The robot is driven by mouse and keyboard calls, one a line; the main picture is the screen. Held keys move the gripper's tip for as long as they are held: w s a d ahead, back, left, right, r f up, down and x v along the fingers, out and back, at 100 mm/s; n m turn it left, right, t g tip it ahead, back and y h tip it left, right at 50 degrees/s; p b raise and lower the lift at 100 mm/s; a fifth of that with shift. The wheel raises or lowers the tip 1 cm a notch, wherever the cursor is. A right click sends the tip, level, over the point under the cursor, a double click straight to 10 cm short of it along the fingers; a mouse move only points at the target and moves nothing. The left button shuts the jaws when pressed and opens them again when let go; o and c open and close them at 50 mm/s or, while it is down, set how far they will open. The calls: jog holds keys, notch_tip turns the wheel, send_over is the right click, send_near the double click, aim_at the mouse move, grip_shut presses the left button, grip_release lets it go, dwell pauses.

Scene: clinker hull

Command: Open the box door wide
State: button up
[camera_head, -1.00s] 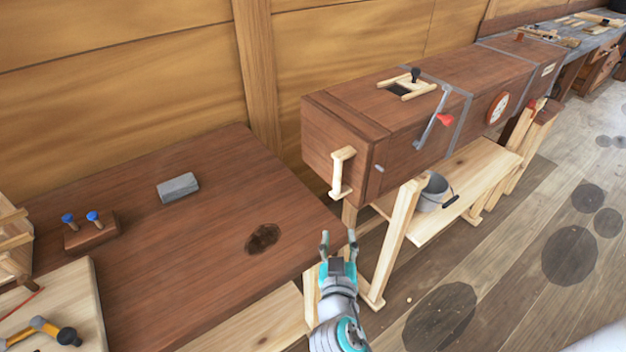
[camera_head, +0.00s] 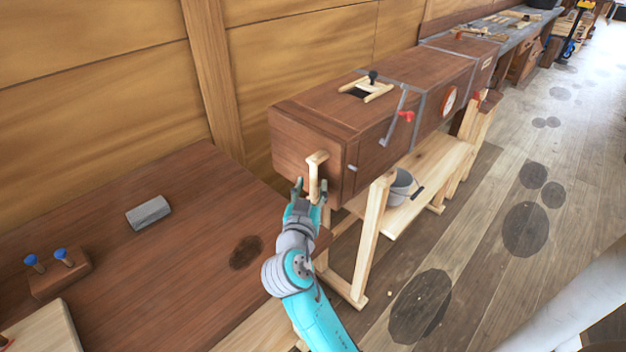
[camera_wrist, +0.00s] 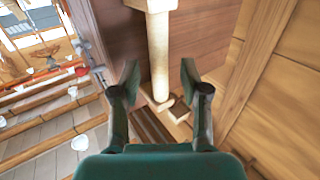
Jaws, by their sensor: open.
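The box (camera_head: 390,115) is a long dark wooden chest on a pale stand. Its end face, the door (camera_head: 292,150), is flush with the box and looks closed. A pale wooden bar handle (camera_head: 315,176) stands upright on the door. My gripper (camera_head: 311,186) is at the handle. In the wrist view the handle (camera_wrist: 159,60) runs between the two open fingers (camera_wrist: 160,82), with gaps on both sides. A small metal latch (camera_head: 351,168) sits at the box's near corner, beside the door edge.
A dark wooden bench (camera_head: 190,240) with a grey block (camera_head: 148,213) and blue-topped pegs (camera_head: 60,258) is at the left. A grey bucket (camera_head: 400,187) stands on the stand's shelf. The wooden floor (camera_head: 480,240) at the right is open.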

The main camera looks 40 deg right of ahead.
aim_at(313, 183)
jog(key=shift+x, duration=1.6)
grip_shut()
